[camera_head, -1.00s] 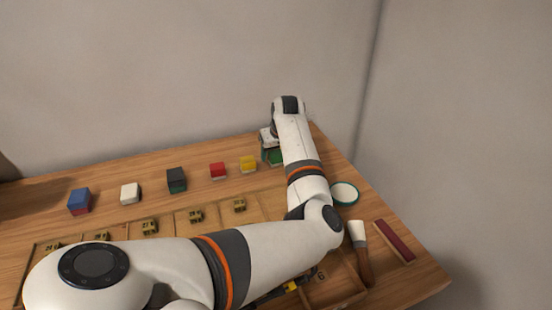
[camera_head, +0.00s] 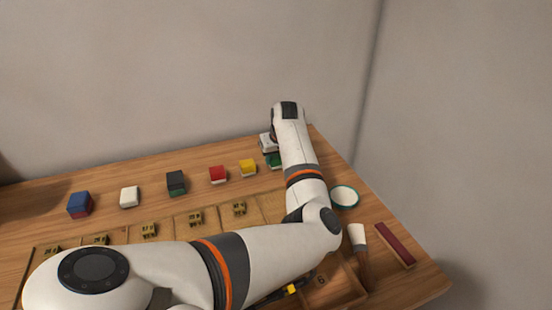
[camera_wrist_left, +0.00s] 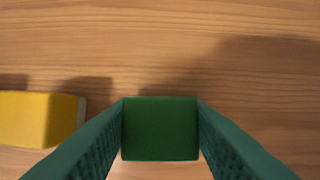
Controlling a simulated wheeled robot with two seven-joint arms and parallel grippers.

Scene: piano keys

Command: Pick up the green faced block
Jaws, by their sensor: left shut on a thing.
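The green faced block (camera_wrist_left: 160,128) sits between the two dark green fingers of my left gripper (camera_wrist_left: 160,132) in the left wrist view. The fingers touch it on both sides and are shut on it. In the head view the gripper (camera_head: 273,157) is at the back right of the table, right of the yellow block, and the arm hides part of it. A green patch shows at the fingers there, but block and fingers are hard to tell apart. Whether the block touches the table cannot be told. My right gripper is not in view.
A yellow block (camera_head: 248,167) stands close to the left of the gripper, then red (camera_head: 218,175), dark (camera_head: 176,183), white (camera_head: 130,197) and blue (camera_head: 80,203) blocks. A round white dish (camera_head: 344,196), a brush (camera_head: 358,240) and a dark red bar (camera_head: 396,243) lie at right.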

